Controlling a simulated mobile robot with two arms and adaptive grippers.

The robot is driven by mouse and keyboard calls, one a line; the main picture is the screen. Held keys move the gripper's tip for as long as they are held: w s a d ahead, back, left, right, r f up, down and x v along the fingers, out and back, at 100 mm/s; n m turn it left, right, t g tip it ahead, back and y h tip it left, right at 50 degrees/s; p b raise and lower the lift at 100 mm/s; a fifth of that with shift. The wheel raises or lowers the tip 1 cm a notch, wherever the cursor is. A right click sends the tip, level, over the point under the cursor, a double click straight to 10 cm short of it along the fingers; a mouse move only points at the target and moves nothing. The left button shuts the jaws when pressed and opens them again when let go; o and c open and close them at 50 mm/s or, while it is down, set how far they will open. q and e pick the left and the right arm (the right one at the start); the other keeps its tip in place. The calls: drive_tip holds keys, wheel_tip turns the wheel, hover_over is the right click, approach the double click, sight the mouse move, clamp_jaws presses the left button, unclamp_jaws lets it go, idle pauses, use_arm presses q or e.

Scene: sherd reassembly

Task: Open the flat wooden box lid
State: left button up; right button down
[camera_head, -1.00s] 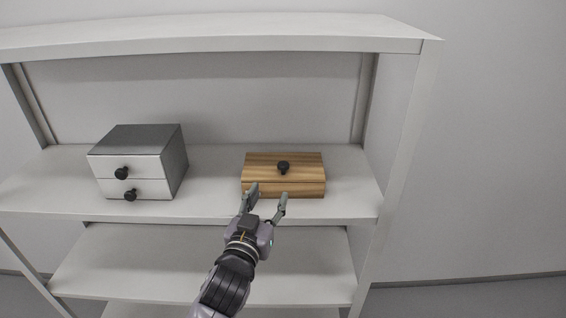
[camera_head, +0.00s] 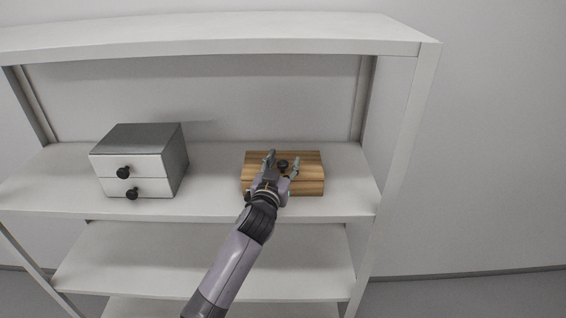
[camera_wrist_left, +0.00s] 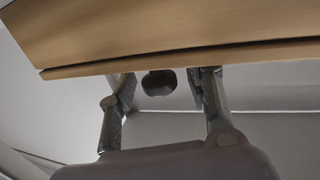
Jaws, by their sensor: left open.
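A flat wooden box (camera_head: 312,182) with a striped lid sits shut on the middle shelf. A dark round knob (camera_head: 283,164) stands on the lid. My left gripper (camera_head: 283,158) is open over the lid, with one finger on each side of the knob; its palm hides part of the box front. In the left wrist view, the wooden box (camera_wrist_left: 180,30) fills the top, and the dark knob (camera_wrist_left: 158,83) shows between the two spread fingers, with a gap on both sides. My right gripper is in neither view.
A grey cabinet (camera_head: 150,139) with two white drawers and black knobs stands to the left on the same white shelf (camera_head: 215,200). The shelf between them is clear. The upper shelf board (camera_head: 220,35) is above, and a side post (camera_head: 405,150) is to the right.

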use_arm(q)
drive_tip(key=shift+c, duration=0.2)
clamp_jaws()
idle(0.5)
